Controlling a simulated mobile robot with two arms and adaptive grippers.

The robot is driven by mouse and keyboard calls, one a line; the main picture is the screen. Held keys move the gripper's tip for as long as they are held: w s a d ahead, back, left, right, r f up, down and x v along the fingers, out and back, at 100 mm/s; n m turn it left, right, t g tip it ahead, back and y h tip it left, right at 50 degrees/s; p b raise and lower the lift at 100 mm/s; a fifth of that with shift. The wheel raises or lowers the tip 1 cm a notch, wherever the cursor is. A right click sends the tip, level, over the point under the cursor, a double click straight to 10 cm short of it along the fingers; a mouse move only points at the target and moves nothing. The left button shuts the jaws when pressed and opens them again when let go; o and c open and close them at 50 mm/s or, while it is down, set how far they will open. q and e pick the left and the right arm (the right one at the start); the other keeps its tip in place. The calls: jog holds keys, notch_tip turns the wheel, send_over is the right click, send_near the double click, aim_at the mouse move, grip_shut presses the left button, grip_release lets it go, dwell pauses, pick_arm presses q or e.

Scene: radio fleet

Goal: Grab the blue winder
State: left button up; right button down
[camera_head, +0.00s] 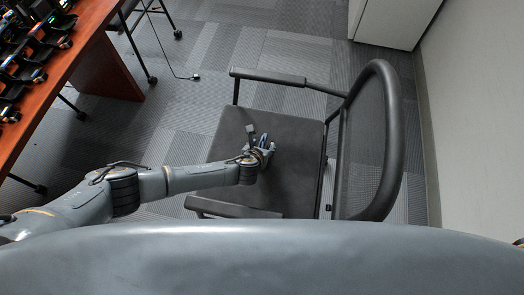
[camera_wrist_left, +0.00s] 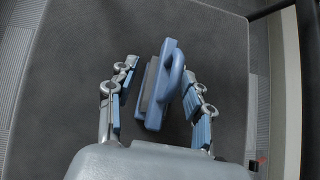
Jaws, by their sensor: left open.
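The blue winder (camera_wrist_left: 168,85) lies on the dark seat of a chair in the left wrist view. It has a dark flat side on the left and a rounded loop handle on the right. My left gripper (camera_wrist_left: 165,90) is open, with one finger on each side of the winder and a gap visible to the left finger. The right finger is close to the loop; I cannot tell if it touches. In the head view my left gripper (camera_head: 264,144) is over the middle of the seat, and the winder is hard to make out there. My right gripper is not in view.
The chair (camera_head: 290,174) has black armrests on the near and far sides and a curved backrest at right. A wooden table (camera_head: 88,38) with several radios stands at upper left. A white cabinet (camera_head: 392,20) and a wall are at right. Carpet is open behind the chair.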

pick_arm(q)
grip_shut()
dwell(1.1)
